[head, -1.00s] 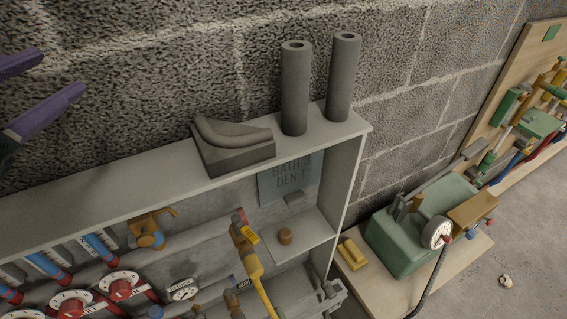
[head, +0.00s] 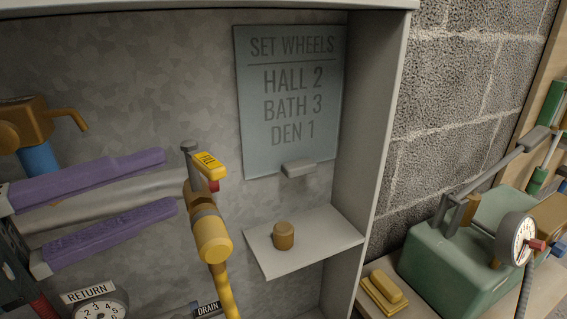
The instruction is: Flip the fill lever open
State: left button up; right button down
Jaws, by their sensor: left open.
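The fill lever (head: 209,164) is a yellow handle labelled FILL, with a red piece under its outer end. It sits on top of a brass-coloured valve (head: 211,238) with a yellow hose below, and points toward the right front. My left gripper (head: 169,182) comes in from the left with two purple fingers, open and empty. My right gripper is not in view.
A brass valve with a tap handle (head: 25,122) is at left. The RETURN dial (head: 97,305) and DRAIN label (head: 207,309) are below. A sign (head: 290,100) hangs behind. A shelf (head: 325,242) holds a brass knob (head: 284,236). A green pump (head: 450,255) stands outside the cabinet.

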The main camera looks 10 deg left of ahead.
aim_at(218, 163)
pick_arm(q)
jog(key=x, duration=0.9)
jog(key=shift+w+d+p, duration=0.1)
jog(key=shift+d+p, duration=0.2)
grip_shut()
